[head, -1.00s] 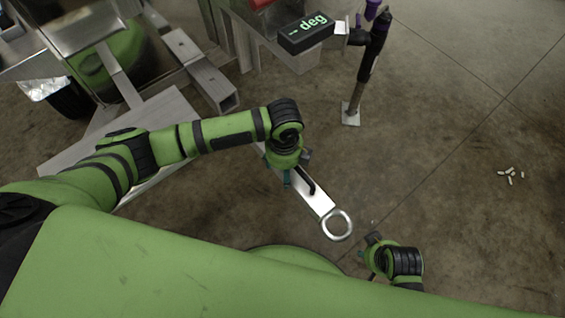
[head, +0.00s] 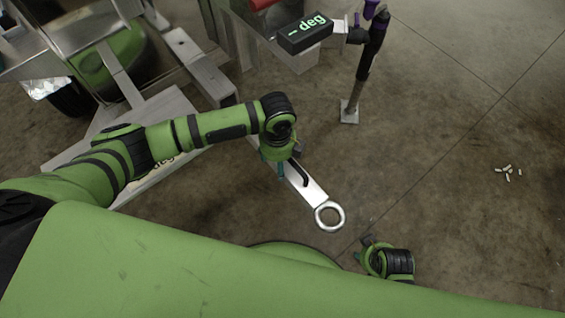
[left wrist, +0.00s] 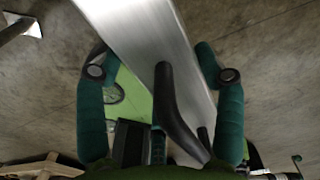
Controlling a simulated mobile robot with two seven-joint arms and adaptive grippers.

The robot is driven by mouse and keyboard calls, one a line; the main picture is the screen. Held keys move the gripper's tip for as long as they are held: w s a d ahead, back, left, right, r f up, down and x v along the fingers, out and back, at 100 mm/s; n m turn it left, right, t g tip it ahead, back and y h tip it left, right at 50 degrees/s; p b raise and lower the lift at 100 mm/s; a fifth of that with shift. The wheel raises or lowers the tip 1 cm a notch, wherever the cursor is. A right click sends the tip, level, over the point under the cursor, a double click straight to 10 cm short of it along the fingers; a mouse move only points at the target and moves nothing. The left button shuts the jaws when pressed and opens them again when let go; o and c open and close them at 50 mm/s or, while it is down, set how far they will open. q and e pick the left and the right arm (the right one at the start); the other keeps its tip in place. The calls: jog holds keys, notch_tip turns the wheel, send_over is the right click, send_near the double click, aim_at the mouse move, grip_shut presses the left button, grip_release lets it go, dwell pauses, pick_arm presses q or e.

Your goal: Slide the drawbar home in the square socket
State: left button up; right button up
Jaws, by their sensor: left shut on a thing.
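The drawbar (head: 309,190) is a flat-sided silver bar with a ring at its near end and a black handle on top. My left gripper (head: 284,168) is shut on the drawbar at its handle; in the left wrist view its fingers (left wrist: 162,74) stand on both sides of the bar (left wrist: 140,35) and the black handle (left wrist: 175,108). The square socket is the hollow end of the aluminium tube (head: 203,72) at upper left. The drawbar points toward it, but my forearm hides the bar's far end and most of the mouth. My right gripper (head: 366,248) is low, apart from the bar.
Trailer frame rails (head: 120,130) lie at left. Small pale pieces (head: 507,171) lie on the floor at right. The floor at right is mostly clear.

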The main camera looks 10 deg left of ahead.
pick_arm(q)
jog(key=shift+w+a+r, duration=0.15)
jog(key=shift+w+a, duration=1.1)
jog(key=shift+a, duration=0.2)
jog(key=shift+p, duration=1.2)
dwell(0.9)
jog(key=shift+w+a+r, duration=0.15)
jog(key=shift+w+a, duration=0.55)
jog(key=shift+a, duration=0.15)
dwell(0.6)
jog(key=shift+s+d+p, duration=0.15)
jog(key=shift+p, duration=0.2)
dwell(0.8)
jog(key=shift+s+d+p, duration=0.15)
jog(key=shift+d+p, duration=0.05)
jog(key=shift+p, duration=0.1)
jog(key=shift+p, duration=0.5)
dwell(1.0)
